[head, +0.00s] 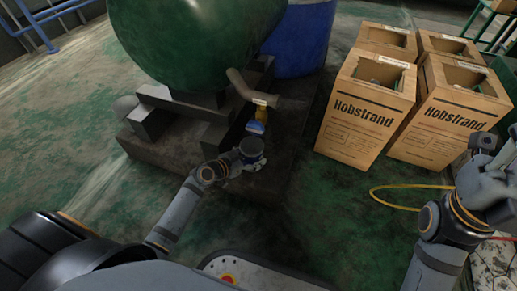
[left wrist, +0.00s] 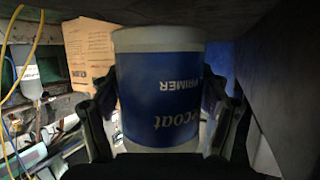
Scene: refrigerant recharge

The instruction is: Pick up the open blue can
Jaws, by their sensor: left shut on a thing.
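In the left wrist view the can (left wrist: 160,95) fills the middle, with a blue band, pale ends and the word PRIMER upside down. A finger of my left gripper presses on each side of it, so the gripper is shut on the can. Whether the can's top is open is hidden. My right gripper (head: 484,148) is at the right edge of the head view; its fingers are unclear.
A green tank (head: 195,40) on a dark plinth (head: 150,150) overhangs the can's area. A grey pipe (head: 245,92) and a blue drum (head: 303,38) are close by. Several open Hobstrand boxes (head: 365,108) stand to the right. A yellow hose (head: 385,200) lies on the green floor.

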